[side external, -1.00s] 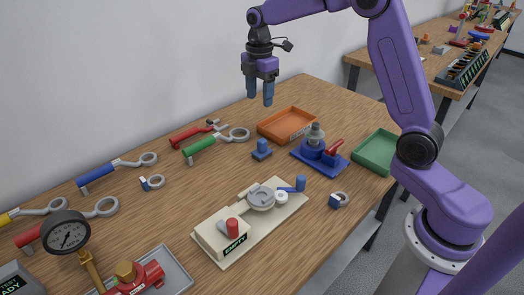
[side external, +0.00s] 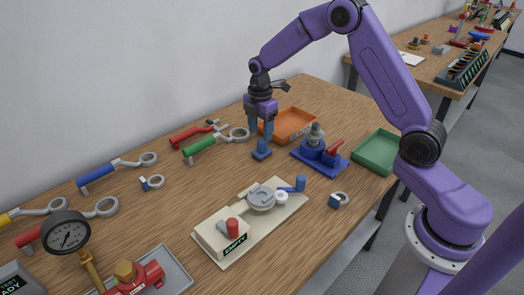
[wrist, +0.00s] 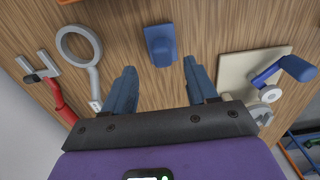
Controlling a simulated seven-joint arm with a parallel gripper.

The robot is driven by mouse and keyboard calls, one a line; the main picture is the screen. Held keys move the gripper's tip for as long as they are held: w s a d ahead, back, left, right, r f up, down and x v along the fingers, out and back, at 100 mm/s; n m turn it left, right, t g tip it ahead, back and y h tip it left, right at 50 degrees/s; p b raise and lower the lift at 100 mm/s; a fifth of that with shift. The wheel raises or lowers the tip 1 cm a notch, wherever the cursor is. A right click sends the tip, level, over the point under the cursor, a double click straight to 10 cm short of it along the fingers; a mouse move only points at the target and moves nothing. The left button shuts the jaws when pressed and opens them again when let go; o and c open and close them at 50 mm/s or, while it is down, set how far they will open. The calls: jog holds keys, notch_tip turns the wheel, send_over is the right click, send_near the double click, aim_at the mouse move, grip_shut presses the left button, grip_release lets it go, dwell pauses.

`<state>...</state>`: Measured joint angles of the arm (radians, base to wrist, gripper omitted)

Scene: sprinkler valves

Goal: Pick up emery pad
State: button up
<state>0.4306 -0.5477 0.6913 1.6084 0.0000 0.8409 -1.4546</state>
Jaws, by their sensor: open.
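A green-handled ring wrench (side external: 215,144) and a red-handled tool (side external: 195,132) lie to the left. The orange tray (side external: 309,134) is behind. A blue fixture (side external: 318,155) stands at the right, before a green tray (side external: 377,152). A cream fixture (side external: 250,220) is in front.

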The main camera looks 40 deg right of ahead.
aim_at(262, 140)
jog(key=shift+s+d+f, duration=0.1)
jog(key=shift+f, duration=1.2)
jog(key=shift+s+d+f, duration=0.1)
jog(key=shift+f, duration=1.2)
jog(key=c, duration=1.1)
